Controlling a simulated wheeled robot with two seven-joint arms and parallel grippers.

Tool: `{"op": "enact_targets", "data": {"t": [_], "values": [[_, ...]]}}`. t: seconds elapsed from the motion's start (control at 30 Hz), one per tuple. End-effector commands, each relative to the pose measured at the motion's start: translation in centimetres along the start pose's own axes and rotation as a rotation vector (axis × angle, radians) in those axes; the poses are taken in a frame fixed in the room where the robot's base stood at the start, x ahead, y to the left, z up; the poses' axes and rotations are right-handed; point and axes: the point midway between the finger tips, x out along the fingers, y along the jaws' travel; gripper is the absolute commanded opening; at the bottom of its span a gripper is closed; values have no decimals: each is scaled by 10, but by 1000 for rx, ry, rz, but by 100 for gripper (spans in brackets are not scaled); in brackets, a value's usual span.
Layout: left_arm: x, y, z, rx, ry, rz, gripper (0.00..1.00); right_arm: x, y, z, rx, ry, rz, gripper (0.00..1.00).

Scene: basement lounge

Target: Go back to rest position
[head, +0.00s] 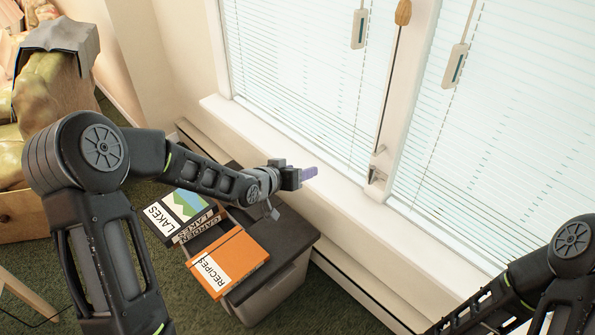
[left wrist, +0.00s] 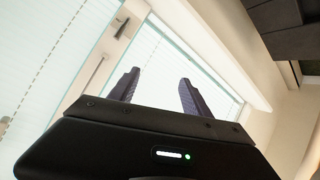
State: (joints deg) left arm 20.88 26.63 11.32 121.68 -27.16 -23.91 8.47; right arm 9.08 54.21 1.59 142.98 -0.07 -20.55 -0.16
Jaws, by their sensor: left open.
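My left gripper (head: 304,175) is in front of the window sill, above the far side of a dark-topped bin. In the left wrist view its two fingers (left wrist: 158,92) stand apart with nothing between them, facing the window. My left arm reaches in from the left, bent at the elbow. My right arm shows at the lower right of the head view; its gripper is out of the frame.
On the bin (head: 290,243) lie an orange RECIPES book (head: 240,256), a LAKES book (head: 180,214) and a GARDEN LAKES spine (head: 198,229). The window sill (head: 290,150) and blinds (head: 300,80) are behind. A wooden box (head: 25,218) stands at left on green carpet.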

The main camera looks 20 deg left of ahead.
Motion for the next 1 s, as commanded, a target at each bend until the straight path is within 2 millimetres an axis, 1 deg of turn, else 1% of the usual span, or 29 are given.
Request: {"op": "enact_targets", "data": {"t": [0.27,0.37,0.4,0.47,0.57,0.6,0.67,0.7,0.77,0.8,0.87,0.9,1.0], "values": [[0,0,0,0,1,0,56,0,0,0,0,0,0,52],[0,0,0,0,1,0,56,2,2,4,9,-12,7,52],[0,-1,2,5,-5,-6,56,3,3,5,10,-15,9,52],[-2,-4,18,-21,-36,-20,56,2,2,4,10,-13,8,52],[-3,-4,61,-73,-116,-37,56,2,2,4,10,-12,8,52],[-4,-2,84,-98,-160,-43,56,2,2,4,10,-12,8,52],[-7,4,123,-137,-234,-49,56,2,2,4,10,-12,7,52],[-10,9,152,-161,-290,-52,56,2,2,4,10,-12,7,52],[-18,18,197,-199,-380,-59,56,2,2,4,10,-12,7,52],[-26,26,228,-222,-444,-63,56,2,2,4,10,-12,7,52],[-42,36,273,-251,-540,-72,56,2,2,4,10,-12,7,52],[-53,44,300,-269,-603,-78,56,2,2,4,10,-13,7,52],[-84,59,358,-297,-741,-94,56,2,2,4,10,-13,7,52]]}}
